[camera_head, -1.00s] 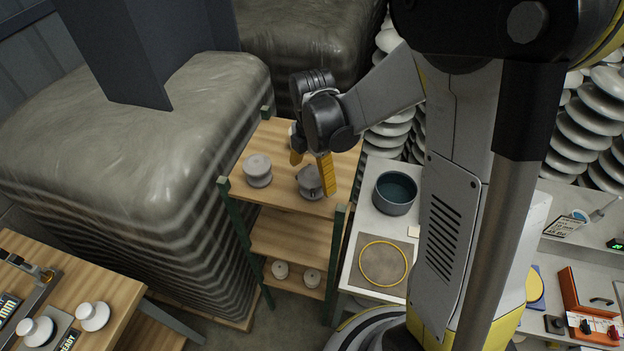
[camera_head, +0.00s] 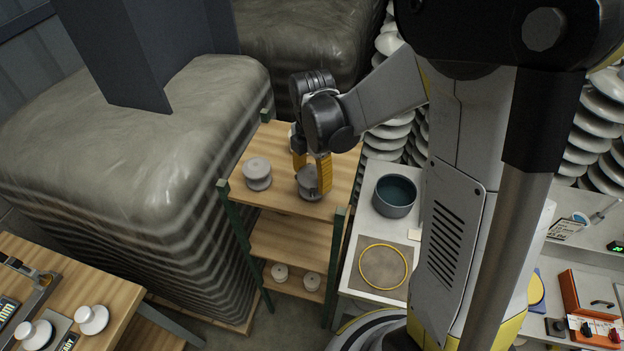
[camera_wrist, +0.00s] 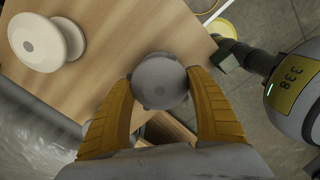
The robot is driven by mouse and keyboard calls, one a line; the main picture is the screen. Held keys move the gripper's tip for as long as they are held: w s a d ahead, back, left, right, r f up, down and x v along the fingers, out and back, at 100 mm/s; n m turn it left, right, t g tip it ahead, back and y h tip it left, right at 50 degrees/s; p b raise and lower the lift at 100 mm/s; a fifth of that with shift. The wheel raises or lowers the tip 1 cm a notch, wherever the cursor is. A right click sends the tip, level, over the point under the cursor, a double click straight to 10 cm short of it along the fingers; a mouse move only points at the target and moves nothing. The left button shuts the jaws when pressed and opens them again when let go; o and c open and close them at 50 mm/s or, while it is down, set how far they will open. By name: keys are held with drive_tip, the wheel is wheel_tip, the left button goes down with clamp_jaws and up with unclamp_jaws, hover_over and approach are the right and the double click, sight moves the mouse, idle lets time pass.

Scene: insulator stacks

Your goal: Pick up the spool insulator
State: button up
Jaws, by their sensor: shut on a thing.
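A grey spool insulator (camera_head: 309,181) stands on the top shelf of a wooden rack with green posts. My gripper (camera_head: 313,173) has its yellow fingers closed against both sides of it, and the spool appears to be still at shelf height. In the wrist view the gripped spool (camera_wrist: 160,80) sits between the two yellow fingertips (camera_wrist: 162,90). A second, paler spool insulator (camera_head: 257,173) stands to the left on the same shelf, apart from the gripper; it also shows at the upper left of the wrist view (camera_wrist: 40,42).
The rack's top shelf (camera_head: 275,150) is bare behind the spools. Two small spools stand on its lowest shelf. A white table with a dark pot (camera_head: 395,195) and a yellow ring (camera_head: 383,267) adjoins on the right. A wrapped stack (camera_head: 130,140) stands close on the left.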

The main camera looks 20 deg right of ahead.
sight(314, 174)
drive_tip(key=r, duration=0.3)
drive_tip(key=shift+s+d+r, duration=0.1)
drive_tip(key=shift+s+d, duration=0.1)
drive_tip(key=shift+s, duration=0.05)
drive_tip(key=s+d+r, duration=0.6)
drive_tip(key=s+d, duration=0.1)
drive_tip(key=s, duration=0.1)
drive_tip(key=shift+s+d+r+b, duration=0.2)
drive_tip(key=shift+r+b, duration=0.1)
drive_tip(key=shift+b, duration=0.15)
drive_tip(key=shift+w, duration=0.1)
